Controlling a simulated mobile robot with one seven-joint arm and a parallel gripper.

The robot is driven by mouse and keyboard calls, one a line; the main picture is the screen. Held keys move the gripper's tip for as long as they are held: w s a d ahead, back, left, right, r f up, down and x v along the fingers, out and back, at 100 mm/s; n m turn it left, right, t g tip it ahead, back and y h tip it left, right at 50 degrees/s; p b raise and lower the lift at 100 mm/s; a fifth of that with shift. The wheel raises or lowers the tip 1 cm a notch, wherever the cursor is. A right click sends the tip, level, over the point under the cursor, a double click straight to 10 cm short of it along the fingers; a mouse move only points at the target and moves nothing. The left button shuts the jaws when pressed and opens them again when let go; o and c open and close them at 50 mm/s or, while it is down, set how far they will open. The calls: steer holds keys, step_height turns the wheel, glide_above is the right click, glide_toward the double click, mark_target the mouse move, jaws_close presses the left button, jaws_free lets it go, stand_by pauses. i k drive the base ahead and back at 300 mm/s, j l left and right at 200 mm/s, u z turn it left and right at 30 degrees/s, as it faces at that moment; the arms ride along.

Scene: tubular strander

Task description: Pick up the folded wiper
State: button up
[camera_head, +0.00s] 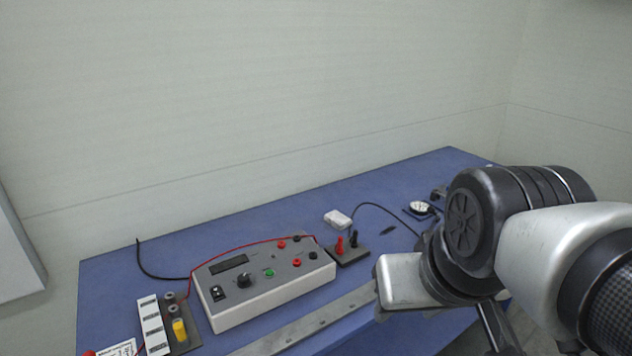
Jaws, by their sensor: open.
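A small white folded pad (338,219), which looks like the folded wiper, lies on the blue bench top behind the red and black terminal posts. My gripper (497,332) is at the lower right, partly cut off by the bottom edge and partly hidden by my wrist. It is open, and I see nothing held in it. It is well to the right of the white pad and nearer to me, apart from it.
On the blue bench (205,236) stand a grey meter box (265,283) with a red lead and a small terminal block (348,253) with a black cable. A metal bar (310,322) runs along the front.

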mark_target(334, 219)
steer(key=i+l+u, duration=0.15)
steer(key=l, duration=0.2)
steer(key=i+l+u, duration=0.2)
steer(key=l, duration=0.15)
steer(key=i+l+u, duration=0.15)
steer(key=l, duration=0.2)
steer(key=i+l+u, duration=0.15)
steer(key=l, duration=0.25)
steer(key=l+u, duration=0.2)
steer(key=l, duration=0.15)
steer(key=i+l+u, duration=0.15)
steer(key=l, duration=0.3)
